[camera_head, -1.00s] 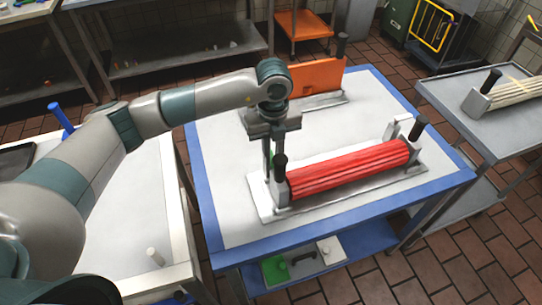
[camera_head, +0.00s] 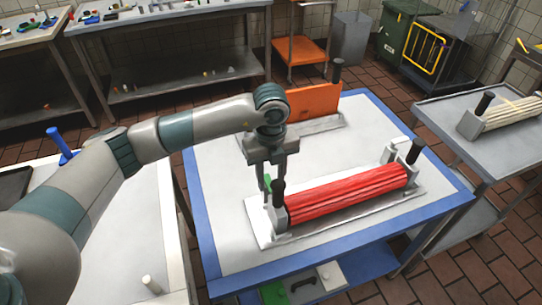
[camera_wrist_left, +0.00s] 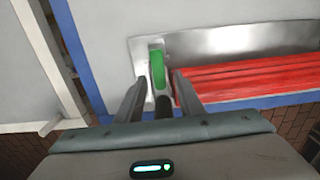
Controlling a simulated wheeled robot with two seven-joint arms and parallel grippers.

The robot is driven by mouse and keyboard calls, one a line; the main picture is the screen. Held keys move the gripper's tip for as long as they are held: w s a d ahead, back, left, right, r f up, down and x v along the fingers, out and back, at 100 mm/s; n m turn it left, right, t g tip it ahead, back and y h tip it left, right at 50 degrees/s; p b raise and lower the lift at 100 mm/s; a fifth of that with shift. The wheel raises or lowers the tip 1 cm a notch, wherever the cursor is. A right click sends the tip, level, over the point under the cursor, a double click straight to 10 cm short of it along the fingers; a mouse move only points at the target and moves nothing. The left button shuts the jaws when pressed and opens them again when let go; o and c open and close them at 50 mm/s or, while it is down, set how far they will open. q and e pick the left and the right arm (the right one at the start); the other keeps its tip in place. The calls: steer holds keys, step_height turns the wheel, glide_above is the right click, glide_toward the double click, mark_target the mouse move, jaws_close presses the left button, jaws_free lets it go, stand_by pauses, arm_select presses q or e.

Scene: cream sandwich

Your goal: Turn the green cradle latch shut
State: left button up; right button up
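The cradle (camera_head: 262,228) is a pale metal tray on the blue-edged table, holding a bundle of red bars (camera_head: 345,193). The green latch (camera_head: 267,184) is at its left end, next to a black upright handle (camera_head: 278,193). In the left wrist view the green latch (camera_wrist_left: 157,68) is an elongated piece, pointing away from me. My left gripper (camera_head: 273,178) is over this end, pointing down. In the left wrist view its two fingers (camera_wrist_left: 158,85) are apart, either side of the latch, with gaps visible. My right gripper is not in view.
An orange block in a second cradle (camera_head: 318,99) stands behind on the same table (camera_head: 215,170). A side table with pale rods (camera_head: 505,114) is at the right. A white table (camera_head: 130,230) is at the left. The table between the cradles is clear.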

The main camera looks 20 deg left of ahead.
arm_select(q)
steer(key=shift+r, duration=0.65)
step_height(320, 180, up, 4)
steer(key=shift+r+b, duration=0.1)
steer(key=shift+b, duration=0.75)
step_height(320, 180, up, 12)
steer(key=b, duration=0.2)
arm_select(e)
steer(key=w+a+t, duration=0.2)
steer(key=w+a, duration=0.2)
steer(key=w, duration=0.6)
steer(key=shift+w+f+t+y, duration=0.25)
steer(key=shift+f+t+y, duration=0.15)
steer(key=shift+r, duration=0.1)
